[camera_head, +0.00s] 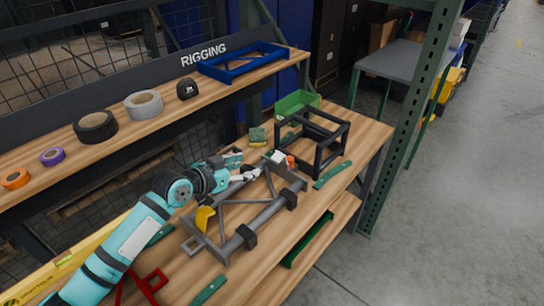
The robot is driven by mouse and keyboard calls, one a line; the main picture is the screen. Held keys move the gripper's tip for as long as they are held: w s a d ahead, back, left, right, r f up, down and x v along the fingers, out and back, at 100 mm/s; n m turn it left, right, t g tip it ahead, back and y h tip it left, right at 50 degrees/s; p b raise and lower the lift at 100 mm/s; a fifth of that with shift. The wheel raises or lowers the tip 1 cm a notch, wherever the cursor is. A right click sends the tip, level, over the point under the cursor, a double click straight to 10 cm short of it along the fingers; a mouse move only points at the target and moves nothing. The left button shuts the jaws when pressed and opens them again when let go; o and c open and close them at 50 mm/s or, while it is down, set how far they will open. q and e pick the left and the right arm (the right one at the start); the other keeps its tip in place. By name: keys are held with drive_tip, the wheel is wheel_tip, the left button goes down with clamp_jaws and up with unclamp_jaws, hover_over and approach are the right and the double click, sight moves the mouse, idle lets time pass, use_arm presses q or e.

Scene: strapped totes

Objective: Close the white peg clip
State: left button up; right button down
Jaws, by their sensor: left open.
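A small white piece (279,157), which looks like the peg clip, sits beside an orange part at the far end of the grey tube frame (268,213). It is too small to tell how far it stands open. My left arm reaches in from the lower left over the wooden workbench (195,270). My left gripper (255,173) is open above the far side of the grey frame, a little left of the white piece. Its fingers partly cover the frame there. I cannot tell whether they touch it. My right gripper is not in view.
A black cube frame (317,126) stands just right of the white piece, with a green bin (297,103) behind. Green straps (332,175) lie on the bench. A shelf above holds tape rolls (143,104) and a blue tray (243,65). A green post (407,118) rises at the right.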

sight(276, 157)
use_arm(q)
drive_tip(key=x, duration=0.9)
drive_tip(key=shift+w+f, duration=0.25)
drive_tip(key=shift+w, duration=0.1)
drive_tip(key=shift+x, duration=1.15)
drive_tip(key=shift+w+d+f, duration=0.15)
drive_tip(key=shift+w+f, duration=0.1)
drive_tip(key=shift+w, duration=0.05)
drive_tip(key=shift+w+d+f, duration=0.1)
drive_tip(key=shift+w+d, duration=0.05)
drive_tip(key=shift+w, duration=0.05)
drive_tip(key=c, duration=0.7)
clamp_jaws()
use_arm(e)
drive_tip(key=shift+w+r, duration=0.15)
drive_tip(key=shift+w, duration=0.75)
